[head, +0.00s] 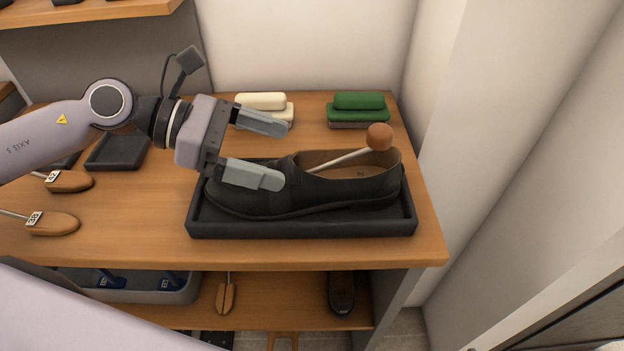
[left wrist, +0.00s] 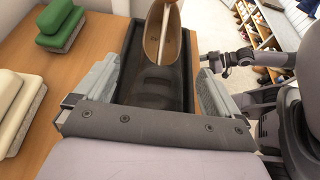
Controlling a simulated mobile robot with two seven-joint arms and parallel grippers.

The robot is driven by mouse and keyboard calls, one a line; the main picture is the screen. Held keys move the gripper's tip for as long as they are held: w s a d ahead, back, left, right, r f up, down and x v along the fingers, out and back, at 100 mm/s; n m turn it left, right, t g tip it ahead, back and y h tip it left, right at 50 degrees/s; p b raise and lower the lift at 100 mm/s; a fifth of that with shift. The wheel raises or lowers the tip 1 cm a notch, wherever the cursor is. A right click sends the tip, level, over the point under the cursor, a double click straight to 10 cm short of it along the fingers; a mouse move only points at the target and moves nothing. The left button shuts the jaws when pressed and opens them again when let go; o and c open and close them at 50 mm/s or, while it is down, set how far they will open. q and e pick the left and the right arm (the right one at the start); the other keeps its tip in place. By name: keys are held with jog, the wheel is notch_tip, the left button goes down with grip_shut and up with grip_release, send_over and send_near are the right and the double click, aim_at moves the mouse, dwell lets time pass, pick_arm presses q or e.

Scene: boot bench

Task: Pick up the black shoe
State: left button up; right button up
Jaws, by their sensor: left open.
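The black shoe (head: 330,190) lies in a black tray (head: 300,228) on the wooden bench, toe to the left and opening to the right. A shoe tree's metal rod with a brown knob (head: 379,137) sticks up out of the opening. My left gripper (head: 275,153) is open over the toe end, its fingers apart on either side. In the left wrist view the shoe (left wrist: 158,88) shows between the two fingers (left wrist: 155,85), with nothing gripped. I cannot tell if the fingers touch it. The purple-grey limb at the lower left of the head view is mine; my right gripper does not show.
A cream brush (head: 262,102) and a green brush (head: 358,106) stand behind the tray. Wooden shoe trees (head: 52,223) and a small black tray (head: 118,151) lie to the left. A white wall bounds the right.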

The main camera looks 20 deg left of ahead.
aim_at(326, 164)
pick_arm(q)
jog(key=shift+d, duration=0.75)
jog(key=shift+p+x, duration=1.05)
jog(key=shift+x, duration=1.35)
jog(key=shift+c, duration=0.3)
jog(key=c, duration=1.5)
jog(key=shift+r, duration=0.1)
grip_shut()
